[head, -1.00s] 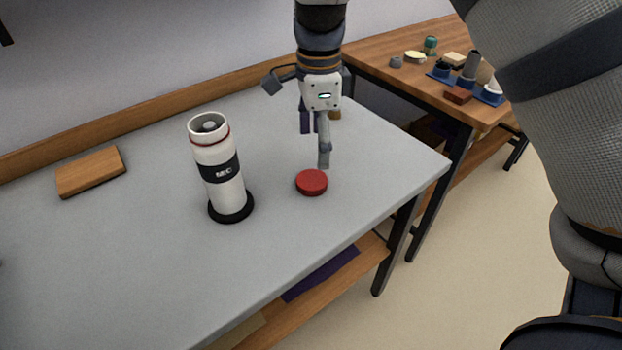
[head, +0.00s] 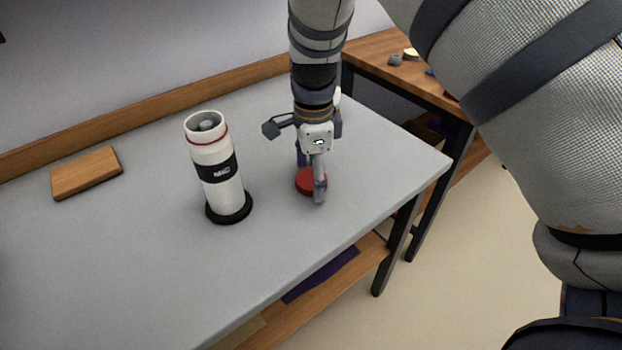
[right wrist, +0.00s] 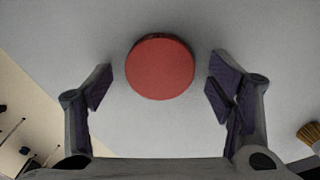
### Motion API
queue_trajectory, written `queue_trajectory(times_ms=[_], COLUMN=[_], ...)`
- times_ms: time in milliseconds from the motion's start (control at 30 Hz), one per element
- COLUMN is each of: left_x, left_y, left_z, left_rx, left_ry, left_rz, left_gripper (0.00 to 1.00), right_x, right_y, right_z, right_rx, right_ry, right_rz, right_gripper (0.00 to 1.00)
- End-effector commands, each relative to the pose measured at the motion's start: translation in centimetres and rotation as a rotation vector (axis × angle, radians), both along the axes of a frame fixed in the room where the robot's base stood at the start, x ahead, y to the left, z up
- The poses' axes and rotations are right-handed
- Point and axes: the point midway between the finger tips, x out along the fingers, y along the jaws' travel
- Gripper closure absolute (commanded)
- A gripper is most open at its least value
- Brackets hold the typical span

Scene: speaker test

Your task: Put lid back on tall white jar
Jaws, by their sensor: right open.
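The tall white jar (head: 214,170) stands upright on the grey table, with a dark band, a red ring near its top and a black base. Its top is open and something grey shows inside. The round red lid (head: 304,186) lies flat on the table to the right of the jar. My right gripper (head: 311,190) points down over the lid, its near finger in front of it. In the right wrist view the lid (right wrist: 160,68) lies between and a little beyond the open fingers (right wrist: 160,90), with gaps on both sides. My left gripper is not in view.
A wooden block (head: 87,172) lies at the table's back left. A wooden ledge (head: 150,115) runs along the back edge. A wooden side table (head: 385,72) with small objects stands at the back right.

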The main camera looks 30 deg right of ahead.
Motion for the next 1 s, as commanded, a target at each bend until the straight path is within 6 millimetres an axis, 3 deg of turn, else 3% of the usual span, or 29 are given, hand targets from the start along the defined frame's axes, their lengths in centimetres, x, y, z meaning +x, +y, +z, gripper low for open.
queue_trajectory(times_ms=[267, 500, 833, 1000], left_x=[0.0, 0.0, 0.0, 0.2], left_y=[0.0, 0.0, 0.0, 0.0], left_z=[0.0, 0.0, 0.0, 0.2], left_rx=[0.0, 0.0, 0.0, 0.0], left_ry=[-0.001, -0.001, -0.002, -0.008], left_rz=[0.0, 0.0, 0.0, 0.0], left_gripper=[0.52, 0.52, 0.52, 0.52], right_x=[0.0, 0.0, 0.0, 0.1], right_y=[0.0, 0.0, 0.0, 0.0], right_z=[0.1, 0.1, 0.2, 1.7], right_rx=[0.0, 0.0, 0.0, -0.001], right_ry=[-0.002, -0.001, -0.002, -0.005], right_rz=[0.0, 0.0, 0.001, 0.001], right_gripper=[0.25, 0.57, 0.57, 0.57])
